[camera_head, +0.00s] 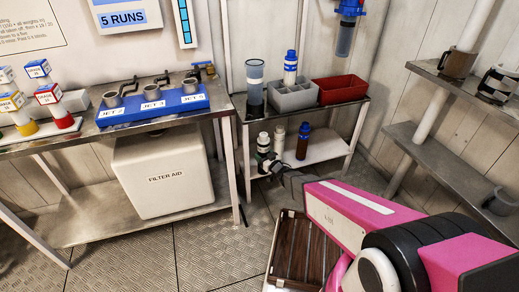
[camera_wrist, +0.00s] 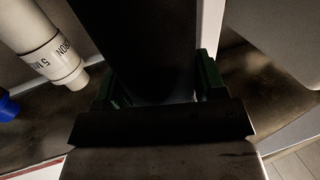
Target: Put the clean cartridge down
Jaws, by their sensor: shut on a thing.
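My gripper (camera_head: 268,161) reaches in over the lower shelf (camera_head: 330,147) of the small middle table in the head view. It is shut on a cartridge (camera_head: 263,141) that looks white with dark bands there. In the wrist view the green fingers of my gripper (camera_wrist: 157,86) close on both sides of this cartridge (camera_wrist: 158,40), which shows only as a dark shape. The cartridge looks upright at shelf level; I cannot tell whether its base touches the shelf. A white cartridge (camera_head: 280,138) stands just right of it, and its "5 MICRON" print shows in the wrist view (camera_wrist: 52,58).
A brown blue-capped bottle (camera_head: 303,141) stands further right on the lower shelf. The table top holds a tall dark cylinder (camera_head: 254,88), a grey crate (camera_head: 290,99) and a red bin (camera_head: 341,89). A white filter-aid box (camera_head: 164,178) sits left.

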